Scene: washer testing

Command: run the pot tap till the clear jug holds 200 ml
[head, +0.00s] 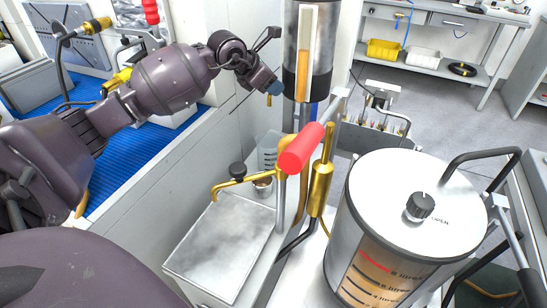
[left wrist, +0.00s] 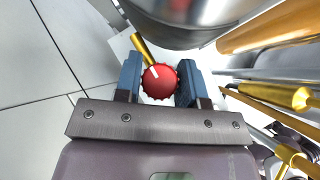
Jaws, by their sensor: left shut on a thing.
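The steel pot (head: 324,42) with an upright sight tube (head: 303,60) of amber liquid stands at the top middle of the head view. Its underside (left wrist: 180,35) shows in the left wrist view. My left gripper (head: 273,88) is at the pot's lower left. In the left wrist view its blue fingers (left wrist: 160,85) are shut on the red tap knob (left wrist: 160,77), which has a white mark. A brass piece (left wrist: 141,45) runs beside the knob. The clear jug (head: 267,150) stands below, partly behind brass pipework; its liquid level cannot be read. My right gripper is not in view.
A red-gripped lever (head: 301,149) and a brass spout with a black knob (head: 237,171) stand in front of the jug. A large graduated cylinder (head: 408,205) stands at the right. A flat steel top (head: 220,246) lies in front. Shelving (head: 430,60) is at the back.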

